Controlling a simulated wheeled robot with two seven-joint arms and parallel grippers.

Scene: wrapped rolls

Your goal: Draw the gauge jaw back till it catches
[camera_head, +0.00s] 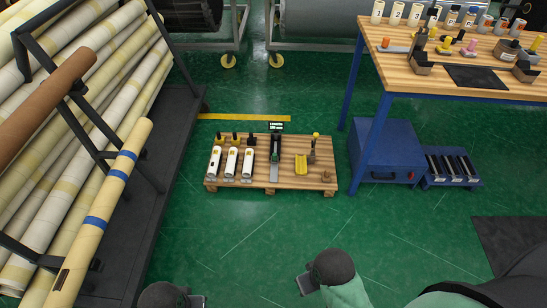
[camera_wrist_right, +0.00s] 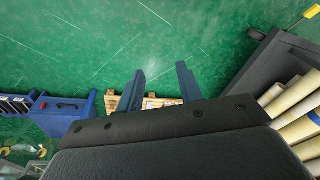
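A low wooden pallet (camera_head: 258,188) lies on the green floor. At its middle stands a dark upright device with a green-lit display (camera_head: 276,127) and a pale strip at its foot; it looks like the gauge. Its jaw is too small to make out. My right gripper (camera_head: 303,284) is short of the pallet, nearer to me and clear of it. In the right wrist view its two fingers (camera_wrist_right: 159,69) are apart with nothing between them; part of the pallet (camera_wrist_right: 160,102) shows beyond. My left gripper (camera_head: 198,301) is at the bottom edge, too cut off to read.
A rack of long rolls (camera_head: 120,180) fills the left. A blue cabinet (camera_head: 385,150) and workbench (camera_head: 440,70) stand right. Floor before the pallet is clear.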

